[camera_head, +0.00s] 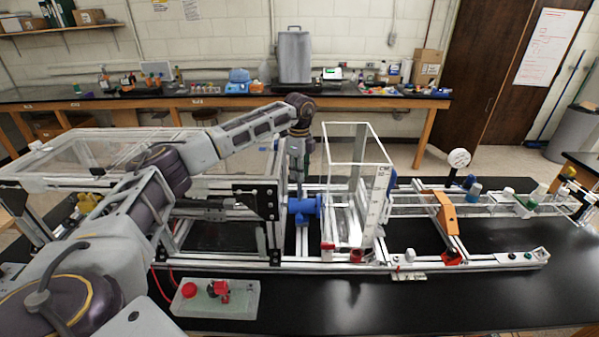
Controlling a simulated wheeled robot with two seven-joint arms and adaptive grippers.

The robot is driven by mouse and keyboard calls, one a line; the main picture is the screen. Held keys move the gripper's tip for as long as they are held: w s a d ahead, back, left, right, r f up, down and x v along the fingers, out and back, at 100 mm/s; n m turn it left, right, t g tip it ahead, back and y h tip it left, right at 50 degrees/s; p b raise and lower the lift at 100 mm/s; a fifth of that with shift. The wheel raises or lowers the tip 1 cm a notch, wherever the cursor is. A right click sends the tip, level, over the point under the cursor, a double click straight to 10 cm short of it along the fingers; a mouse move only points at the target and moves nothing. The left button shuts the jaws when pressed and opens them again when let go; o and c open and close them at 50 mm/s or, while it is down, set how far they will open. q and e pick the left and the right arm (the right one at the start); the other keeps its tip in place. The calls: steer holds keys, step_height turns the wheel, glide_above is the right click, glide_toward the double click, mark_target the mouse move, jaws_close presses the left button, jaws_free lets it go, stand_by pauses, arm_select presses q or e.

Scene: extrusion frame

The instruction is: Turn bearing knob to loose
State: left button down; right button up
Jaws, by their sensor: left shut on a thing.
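A blue knob-like fitting (307,205), which I take to be the bearing knob, sits on the aluminium extrusion frame (330,264) near the middle of the bench. My left arm reaches over from the left and its wrist points down above this fitting. My left gripper (297,190) is at the top of the blue fitting and is shut on it. The fingertips are small and partly merge with the frame behind. I cannot read which way the knob is turned. My right gripper is not in view.
A clear upright tank (358,185) stands just right of the knob. A black bracket (262,200) is close on its left. A control box with a red button (215,298) lies in front. The black benchtop (450,300) is clear at front right.

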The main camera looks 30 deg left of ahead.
arm_select(q)
steer(key=c, duration=1.2)
jaws_free()
steer(key=shift+r, duration=0.1)
step_height(320, 180, up, 12)
stand_by(0.4)
